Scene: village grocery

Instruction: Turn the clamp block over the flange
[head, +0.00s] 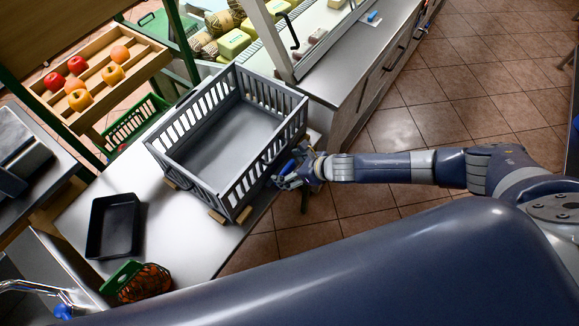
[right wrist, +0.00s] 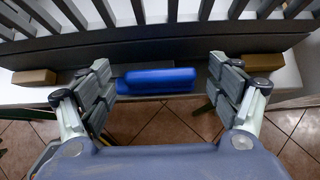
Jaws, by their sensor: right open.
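A blue block (right wrist: 156,80), which looks like the clamp block, lies along the lower edge of the grey crate (right wrist: 150,45) in the right wrist view. In the head view a bit of blue (head: 288,167) shows at my right gripper (head: 291,178), by the crate's right side. In the right wrist view my right gripper (right wrist: 166,95) is open, one finger on either side of the blue block, with gaps on both sides. The dark ledge along the crate's foot may be the flange; I cannot tell how the block sits on it. My left gripper is not in view.
The slatted crate (head: 172,164) stands on small wooden blocks (head: 217,216) on a light table (head: 180,235). A black tray (head: 112,226) and a green-ended net bag (head: 146,283) are to its left and front. Tiled floor lies right of the table.

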